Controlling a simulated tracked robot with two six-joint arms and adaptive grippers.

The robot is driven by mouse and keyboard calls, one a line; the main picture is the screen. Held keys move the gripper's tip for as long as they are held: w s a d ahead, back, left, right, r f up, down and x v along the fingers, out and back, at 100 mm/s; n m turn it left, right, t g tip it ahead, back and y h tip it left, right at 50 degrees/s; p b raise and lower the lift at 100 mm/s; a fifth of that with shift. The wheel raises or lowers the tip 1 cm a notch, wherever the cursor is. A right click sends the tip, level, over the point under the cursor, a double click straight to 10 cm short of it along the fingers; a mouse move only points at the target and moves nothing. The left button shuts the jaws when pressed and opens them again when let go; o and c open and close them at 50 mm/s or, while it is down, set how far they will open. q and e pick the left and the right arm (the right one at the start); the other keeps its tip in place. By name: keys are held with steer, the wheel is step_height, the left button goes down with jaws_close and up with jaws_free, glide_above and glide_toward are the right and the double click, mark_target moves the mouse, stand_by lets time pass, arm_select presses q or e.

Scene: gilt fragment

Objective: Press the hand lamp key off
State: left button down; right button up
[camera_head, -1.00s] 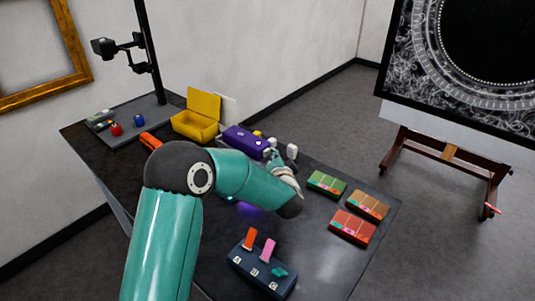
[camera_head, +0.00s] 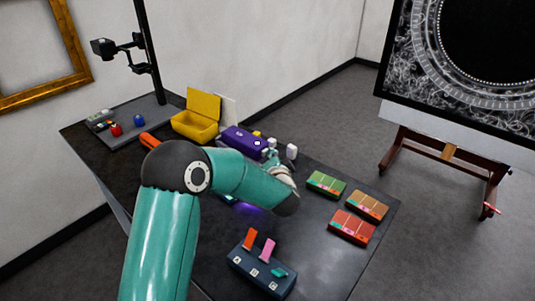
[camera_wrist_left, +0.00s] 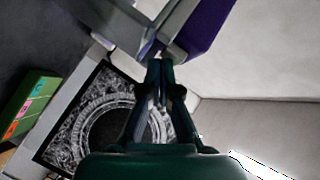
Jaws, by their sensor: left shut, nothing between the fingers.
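A purple block-shaped object (camera_head: 243,140) with pale round marks on top lies beyond my left forearm. I cannot tell for sure whether it is the hand lamp. A violet glow falls on the dark table below my forearm, and its source is mostly hidden. My left gripper (camera_head: 270,156) is at the right end of the purple object, partly hidden by my wrist. In the left wrist view the shut, empty fingertips (camera_wrist_left: 160,66) are close to a grey and purple body (camera_wrist_left: 205,30). I cannot tell whether they touch it. My right gripper is out of view.
A yellow open box (camera_head: 195,125) stands behind on the table. Small white blocks (camera_head: 291,151) are right of the gripper. Green (camera_head: 327,184), brown (camera_head: 368,204) and red (camera_head: 352,227) cases lie at right. A dark blue rack (camera_head: 262,272) is in front. A camera stand is at back left.

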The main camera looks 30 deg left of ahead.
arm_select(q)
steer(key=shift+w+a, duration=0.1)
steer(key=shift+a, duration=0.4)
stand_by(0.7)
steer(key=shift+d, duration=0.1)
steer(key=shift+d+p, duration=0.3)
steer(key=shift+d, duration=0.55)
steer(key=shift+d, duration=0.1)
steer(key=d, duration=0.2)
steer(key=s+d+p, duration=0.1)
steer(key=d, duration=0.2)
steer(key=shift+d, duration=0.35)
steer(key=shift+s, duration=0.1)
